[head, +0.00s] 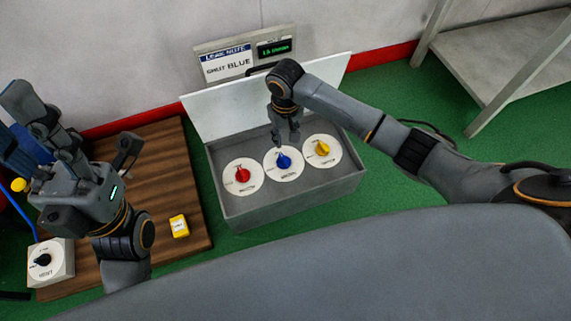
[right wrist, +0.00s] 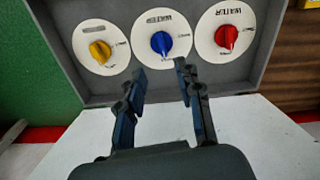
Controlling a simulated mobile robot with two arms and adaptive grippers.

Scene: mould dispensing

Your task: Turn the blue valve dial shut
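The blue valve dial (head: 284,162) is the middle of three knobs on round white plates in a grey open box. It also shows in the right wrist view (right wrist: 160,42), with small lettering on its plate. Which way its pointer faces is too small to read surely. My right gripper (head: 286,140) hangs over the box just behind the blue dial. In the right wrist view its two fingers (right wrist: 160,75) are apart and empty, with the blue knob beyond the gap, untouched. My left gripper (head: 78,135) is raised at the far left, fingers spread, holding nothing visible.
The red dial (head: 243,175) and yellow dial (head: 322,148) flank the blue one closely. A "SHUT BLUE" sign (head: 227,68) stands behind the box's raised white lid (head: 225,105). A brown board (head: 180,190) bears a yellow block (head: 179,226). A grey shelf (head: 500,60) is at right.

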